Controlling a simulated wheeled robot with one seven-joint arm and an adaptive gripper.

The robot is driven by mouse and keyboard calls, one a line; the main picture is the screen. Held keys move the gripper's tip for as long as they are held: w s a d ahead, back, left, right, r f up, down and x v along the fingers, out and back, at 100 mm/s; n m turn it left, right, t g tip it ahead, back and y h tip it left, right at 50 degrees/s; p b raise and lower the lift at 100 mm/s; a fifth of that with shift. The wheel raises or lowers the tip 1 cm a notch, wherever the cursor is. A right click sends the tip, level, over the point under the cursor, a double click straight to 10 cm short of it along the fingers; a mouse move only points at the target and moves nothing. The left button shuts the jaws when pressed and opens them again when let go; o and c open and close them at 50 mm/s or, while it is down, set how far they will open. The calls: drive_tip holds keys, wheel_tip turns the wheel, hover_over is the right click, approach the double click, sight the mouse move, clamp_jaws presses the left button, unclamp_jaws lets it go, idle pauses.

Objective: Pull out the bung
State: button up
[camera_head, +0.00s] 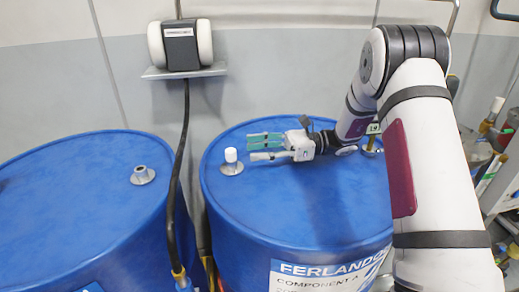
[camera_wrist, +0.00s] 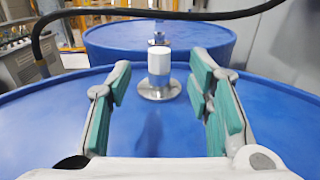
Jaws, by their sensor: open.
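The bung is a white cylinder (camera_head: 231,155) standing upright in a metal flanged fitting (camera_head: 232,168) on top of the right blue drum (camera_head: 290,215). In the wrist view the white bung (camera_wrist: 159,66) is straight ahead, between and just beyond the lines of my fingers. My gripper (camera_head: 258,148) lies low over the drum top, to the right of the bung, with its fingers pointing left at it. The gripper (camera_wrist: 160,95) is open and empty, with green pads on both fingers. A gap shows between the fingertips and the bung.
A second blue drum (camera_head: 75,215) at the left has an uncapped metal fitting (camera_head: 143,175). A dark hose (camera_head: 178,170) hangs between the drums from a wall-mounted device (camera_head: 181,45). A brass fitting (camera_head: 372,146) stands on the right drum behind my gripper.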

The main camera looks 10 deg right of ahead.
sight(230, 150)
drive_tip(key=shift+a+p, duration=0.6)
drive_tip(key=shift+a, duration=3.05)
clamp_jaws()
